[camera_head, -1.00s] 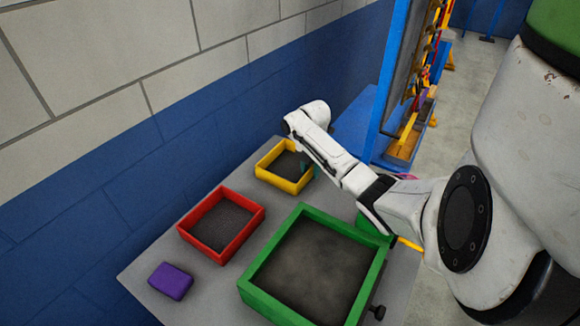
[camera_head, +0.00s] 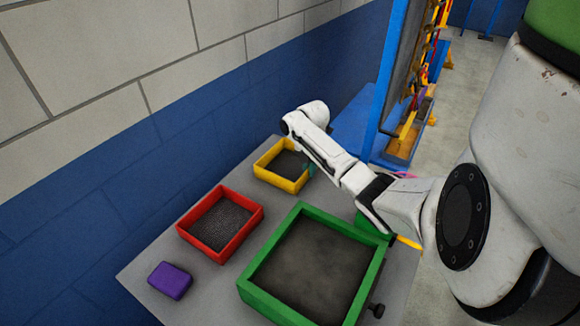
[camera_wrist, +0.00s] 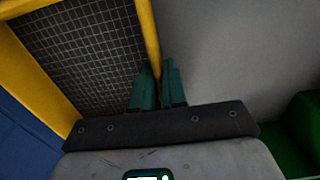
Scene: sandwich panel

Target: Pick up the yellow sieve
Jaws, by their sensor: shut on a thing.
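The yellow sieve (camera_head: 266,174) is a square yellow frame with a dark mesh, at the far end of the grey table in the head view. In the wrist view its mesh (camera_wrist: 88,52) and yellow rim (camera_wrist: 149,40) fill the left side. My gripper (camera_wrist: 158,78) has green fingers, one on each side of the sieve's near rim, shut on it. In the head view my fingers (camera_head: 309,168) are partly hidden by my arm at the sieve's right side. I cannot tell whether the sieve is clear of the table.
A red sieve (camera_head: 257,215) and a large green-framed sieve (camera_head: 377,268) stand on the grey table (camera_head: 208,285). A purple block (camera_head: 171,281) lies at the front left. A blue and grey wall (camera_head: 130,160) runs along the left. A blue-framed rack (camera_head: 388,75) stands behind.

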